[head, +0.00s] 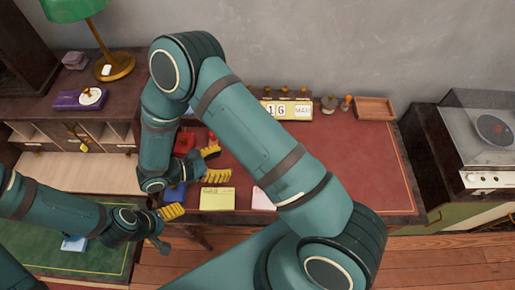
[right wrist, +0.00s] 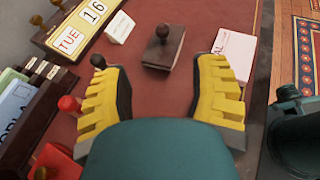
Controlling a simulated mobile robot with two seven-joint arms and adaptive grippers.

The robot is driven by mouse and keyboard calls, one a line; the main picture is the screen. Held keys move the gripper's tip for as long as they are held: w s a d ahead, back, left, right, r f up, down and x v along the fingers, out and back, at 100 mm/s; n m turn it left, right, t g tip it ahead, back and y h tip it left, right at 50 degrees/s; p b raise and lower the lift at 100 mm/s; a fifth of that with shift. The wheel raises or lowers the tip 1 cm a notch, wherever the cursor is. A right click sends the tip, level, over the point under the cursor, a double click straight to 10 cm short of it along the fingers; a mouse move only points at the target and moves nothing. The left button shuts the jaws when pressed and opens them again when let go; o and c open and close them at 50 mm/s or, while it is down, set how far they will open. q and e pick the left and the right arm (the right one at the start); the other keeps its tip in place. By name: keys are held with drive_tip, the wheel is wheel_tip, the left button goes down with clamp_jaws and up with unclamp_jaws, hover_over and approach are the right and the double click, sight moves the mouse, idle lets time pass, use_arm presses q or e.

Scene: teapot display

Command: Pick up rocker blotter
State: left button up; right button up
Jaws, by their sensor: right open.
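The rocker blotter (right wrist: 163,47), a dark wooden block with a round knob on top, lies on the red desk top in the right wrist view. It is just beyond and between the yellow fingers of my right gripper (right wrist: 160,75), which is open and empty. In the head view my right gripper (head: 212,164) hangs over the desk's left part, and I cannot make out the blotter, which seems hidden by my right arm.
A day-and-date calendar (head: 287,109) stands at the back of the red desk (head: 365,165). A white block (right wrist: 120,27) and a pink-white pad (right wrist: 235,46) flank the blotter. A yellow notepad (head: 217,199) lies at the front. A wooden tray (head: 375,108) is back right. The desk's right part is clear.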

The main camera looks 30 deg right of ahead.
drive_tip(key=x, duration=0.8)
drive_tip(key=shift+d, duration=0.1)
drive_tip(key=shift+x, duration=2.85)
drive_tip(key=shift+s, duration=0.2)
drive_tip(key=shift+c, duration=0.4)
clamp_jaws()
